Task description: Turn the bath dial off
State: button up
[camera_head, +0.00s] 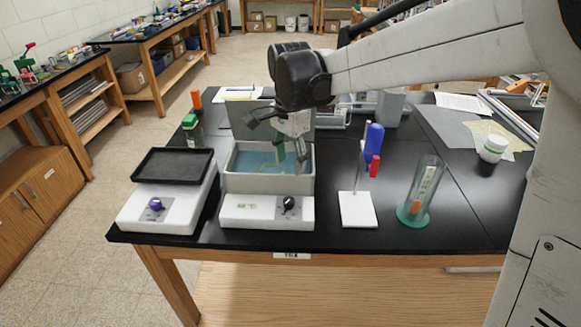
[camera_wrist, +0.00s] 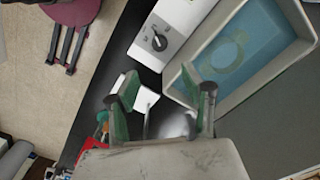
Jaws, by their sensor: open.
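The water bath (camera_head: 235,180) is a grey-white open basin of blue water with a white control panel at its front. Its black bath dial (camera_head: 290,204) is on the right of that panel. In the wrist view, the dial (camera_wrist: 159,42) shows a pale pointer line and printed marks around it; I cannot read its setting. My gripper (camera_head: 291,155) hangs over the basin in the head view, behind and above the dial, apart from it. In the wrist view, my gripper (camera_wrist: 160,88) has its green-padded fingers spread with nothing held; the dial lies beyond the fingertips.
Left of the bath is a white device with a black top plate (camera_head: 174,165) and a purple knob (camera_head: 155,203). Right are a white-based stand (camera_head: 358,209) with blue and red parts, and a clear cylinder (camera_head: 424,187). The bench front edge is just before the panel.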

aim_at(290, 199)
notch_tip(290, 199, down, 14)
jog(key=shift+r, duration=0.25)
dwell(0.3)
grip_shut()
